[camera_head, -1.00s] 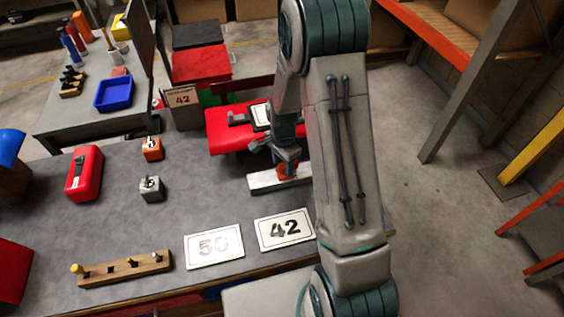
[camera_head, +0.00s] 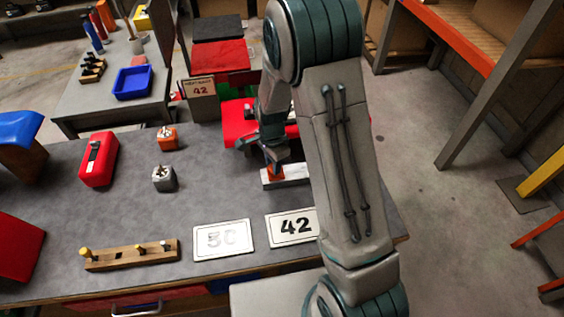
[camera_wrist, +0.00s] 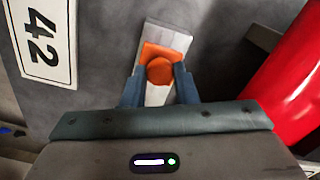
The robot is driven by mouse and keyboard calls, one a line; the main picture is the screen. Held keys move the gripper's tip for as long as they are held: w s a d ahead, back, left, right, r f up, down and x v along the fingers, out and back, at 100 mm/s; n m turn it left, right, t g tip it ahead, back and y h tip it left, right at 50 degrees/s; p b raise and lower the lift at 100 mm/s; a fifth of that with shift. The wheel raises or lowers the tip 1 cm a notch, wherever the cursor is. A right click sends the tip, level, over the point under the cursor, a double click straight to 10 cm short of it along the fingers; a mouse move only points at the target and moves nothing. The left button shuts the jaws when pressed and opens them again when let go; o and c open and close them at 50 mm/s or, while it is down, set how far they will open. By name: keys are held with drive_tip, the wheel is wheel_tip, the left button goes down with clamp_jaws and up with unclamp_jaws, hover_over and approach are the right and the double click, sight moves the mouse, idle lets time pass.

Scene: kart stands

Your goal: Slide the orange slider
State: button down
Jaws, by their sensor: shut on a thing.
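The orange slider (camera_wrist: 155,51) has a round orange knob and sits on a pale metal rail (camera_wrist: 168,34). In the wrist view, the two blue fingers of my gripper (camera_wrist: 159,73) are on either side of the knob, shut on it. In the head view, the slider (camera_head: 275,171) is near the left part of the rail (camera_head: 293,174), partly hidden by my gripper (camera_head: 274,163). My arm hides the rail's right end there.
A white card marked 42 (camera_head: 293,226) lies in front of the rail, beside a card (camera_head: 223,240) with a faint number. A red object (camera_head: 235,125) stands just behind. A wooden peg block (camera_head: 130,256) and small cubes are further left.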

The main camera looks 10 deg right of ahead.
sight(271, 166)
drive_tip(key=shift+a, duration=0.2)
drive_tip(key=c, duration=1.1)
unclamp_jaws()
drive_tip(key=shift+a, duration=0.2)
drive_tip(key=shift+d, duration=0.1)
drive_tip(key=shift+d, duration=0.1)
drive_tip(key=shift+r, duration=0.15)
wheel_tip(271, 166, up, 14)
drive_tip(key=shift+f+b, duration=0.2)
drive_tip(key=shift+b, duration=0.6)
